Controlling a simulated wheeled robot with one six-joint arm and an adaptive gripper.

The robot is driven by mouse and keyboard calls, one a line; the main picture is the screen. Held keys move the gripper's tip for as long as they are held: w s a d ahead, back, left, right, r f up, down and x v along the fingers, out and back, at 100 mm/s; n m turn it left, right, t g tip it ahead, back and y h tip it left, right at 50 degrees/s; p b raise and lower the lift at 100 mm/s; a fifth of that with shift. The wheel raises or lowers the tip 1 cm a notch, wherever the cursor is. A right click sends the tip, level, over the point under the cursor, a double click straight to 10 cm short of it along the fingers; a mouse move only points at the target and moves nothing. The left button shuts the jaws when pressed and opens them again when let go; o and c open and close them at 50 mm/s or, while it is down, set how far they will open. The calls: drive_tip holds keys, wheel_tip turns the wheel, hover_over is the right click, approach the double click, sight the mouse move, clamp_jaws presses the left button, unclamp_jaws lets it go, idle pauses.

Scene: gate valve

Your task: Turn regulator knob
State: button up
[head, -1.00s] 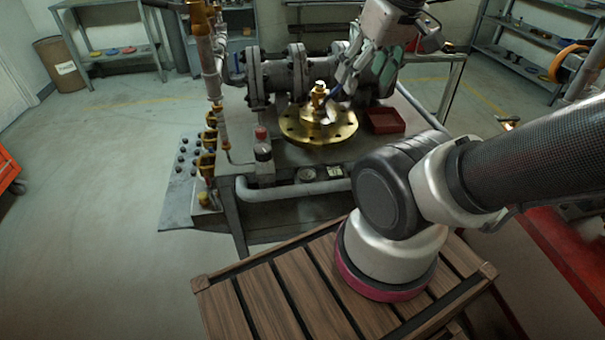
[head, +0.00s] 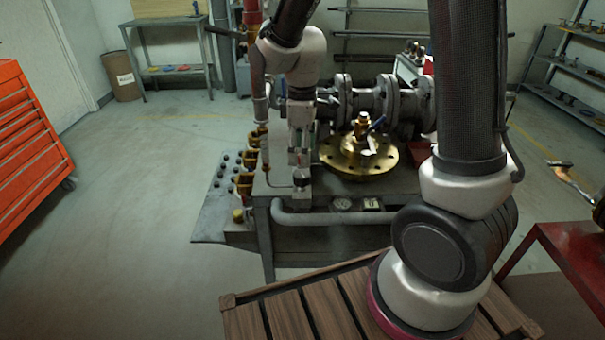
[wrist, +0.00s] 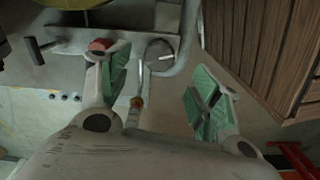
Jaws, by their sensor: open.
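My gripper (head: 300,172) points down over the near left part of the grey bench, left of the brass flange. In the wrist view my gripper (wrist: 162,75) has its two green-padded fingers spread wide, with nothing held between them. A red knob (wrist: 101,45), seemingly the regulator knob, shows beside the tip of the left finger and is partly hidden by it. It is not between the pads, and I cannot tell whether the finger touches it. In the head view my gripper and wrist hide the knob.
The brass flange (head: 345,163) lies on the bench, with the grey pipe and valve body (head: 372,102) behind it. Brass-fitted piping (head: 244,184) stands close left of my gripper. A round gauge (head: 342,204) sits at the bench front. An orange tool cabinet (head: 28,150) is far left.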

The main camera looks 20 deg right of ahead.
sight(302, 173)
drive_tip(key=shift+w+f, duration=0.1)
drive_tip(key=shift+f, duration=0.15)
wheel_tip(302, 173, down, 7)
drive_tip(key=shift+f, duration=0.2)
drive_tip(key=c, duration=1)
drive_tip(key=shift+c, duration=0.2)
